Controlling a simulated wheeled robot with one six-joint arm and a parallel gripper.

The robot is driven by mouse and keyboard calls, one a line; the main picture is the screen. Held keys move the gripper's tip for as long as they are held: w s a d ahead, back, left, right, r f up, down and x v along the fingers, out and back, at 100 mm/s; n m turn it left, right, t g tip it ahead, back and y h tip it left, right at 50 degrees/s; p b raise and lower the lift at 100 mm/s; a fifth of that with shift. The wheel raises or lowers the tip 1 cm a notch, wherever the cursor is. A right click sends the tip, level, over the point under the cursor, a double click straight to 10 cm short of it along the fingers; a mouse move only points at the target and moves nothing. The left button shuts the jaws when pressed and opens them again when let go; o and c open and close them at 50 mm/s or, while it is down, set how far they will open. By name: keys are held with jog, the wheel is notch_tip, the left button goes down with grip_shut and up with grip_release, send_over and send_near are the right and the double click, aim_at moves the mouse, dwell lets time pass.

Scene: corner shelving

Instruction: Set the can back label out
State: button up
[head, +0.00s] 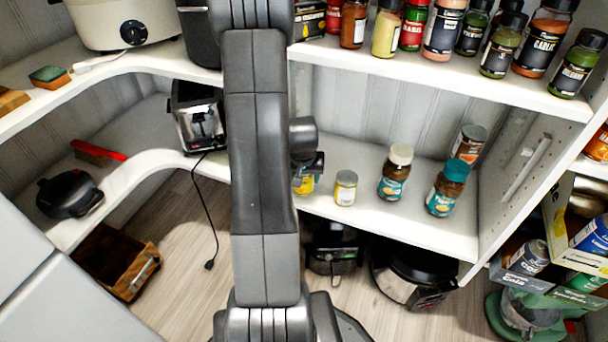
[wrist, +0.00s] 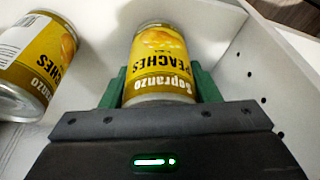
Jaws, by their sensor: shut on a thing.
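My gripper (wrist: 160,85) is shut on a yellow peaches can (wrist: 158,52), with a green finger on each side of it. The can's front label, with peach picture and brand name, faces the wrist camera and reads upside down there. In the head view the held can (head: 304,184) shows only partly beside my arm, above or on the lower shelf; I cannot tell if it touches. My gripper (head: 308,166) is mostly hidden there. A second peaches can (wrist: 38,62) stands apart to the left in the wrist view, a white text panel showing on its side.
The second can (head: 346,187) stands on the lower shelf (head: 375,215). Beyond it are jars with white (head: 396,172), teal (head: 446,188) and dark (head: 468,144) lids. A toaster (head: 198,118) stands left of my arm. The shelf above holds spice jars (head: 543,38).

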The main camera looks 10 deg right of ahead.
jog(key=shift+f+b, duration=0.3)
jog(key=o, duration=1.4)
jog(key=shift+r, duration=0.1)
jog(key=p+v, duration=0.4)
jog(key=v, duration=0.9)
jog(key=shift+r+p, duration=0.3)
jog(key=shift+r, duration=0.05)
jog(key=b+x, duration=0.4)
jog(key=x, duration=1)
jog(key=shift+s+b, duration=0.15)
jog(key=shift+b, duration=0.25)
jog(key=shift+r+p, duration=0.25)
jog(key=shift+p, duration=0.05)
jog(key=shift+r, duration=0.1)
